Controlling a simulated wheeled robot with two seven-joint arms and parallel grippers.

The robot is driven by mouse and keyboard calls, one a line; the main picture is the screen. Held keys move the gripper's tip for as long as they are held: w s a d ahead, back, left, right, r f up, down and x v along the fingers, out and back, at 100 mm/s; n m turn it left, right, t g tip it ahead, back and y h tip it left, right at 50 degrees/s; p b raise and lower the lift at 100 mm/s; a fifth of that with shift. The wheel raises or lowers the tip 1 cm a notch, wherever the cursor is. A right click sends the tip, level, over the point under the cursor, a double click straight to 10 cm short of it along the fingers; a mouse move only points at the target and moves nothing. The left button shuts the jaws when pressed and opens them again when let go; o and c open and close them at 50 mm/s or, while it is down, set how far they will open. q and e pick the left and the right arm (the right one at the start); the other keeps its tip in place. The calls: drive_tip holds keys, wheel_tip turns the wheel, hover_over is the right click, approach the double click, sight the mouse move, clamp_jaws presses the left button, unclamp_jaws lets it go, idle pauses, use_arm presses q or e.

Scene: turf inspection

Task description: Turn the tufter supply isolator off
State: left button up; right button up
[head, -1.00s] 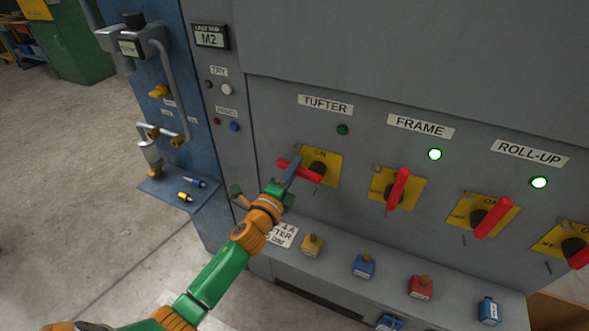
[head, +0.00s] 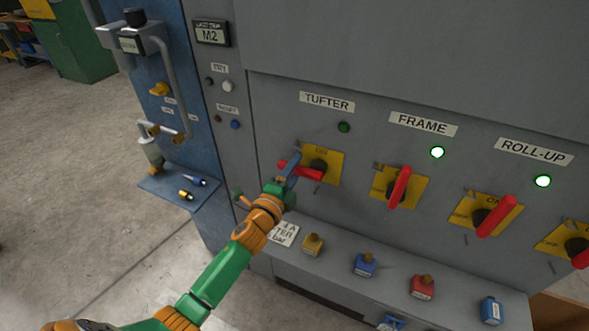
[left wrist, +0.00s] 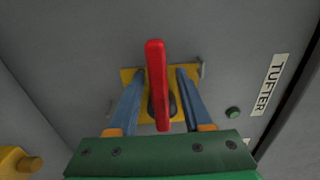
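The tufter isolator is a red handle (head: 310,172) on a yellow plate (head: 331,166) under the TUFTER label (head: 327,103). In the head view the handle lies nearly level, unlike the steeper handles beside it. The green tufter lamp (head: 344,127) is dark. My left gripper (head: 291,166) is at the handle, with a blue finger over part of it. In the left wrist view the red handle (left wrist: 156,80) stands between my two fingers (left wrist: 160,95), with a gap on each side. The gripper is open around it. My right gripper is out of view.
The frame isolator (head: 399,187) and roll-up isolator (head: 495,216) are to the right, with lit lamps above. A ledge below carries yellow (head: 313,244), blue (head: 365,265) and red (head: 422,286) padlock-like blocks. A blue panel with pipes (head: 172,90) stands left.

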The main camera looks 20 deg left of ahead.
use_arm(q)
drive_tip(key=s, duration=0.7)
drive_tip(key=shift+a, duration=0.1)
idle(0.4)
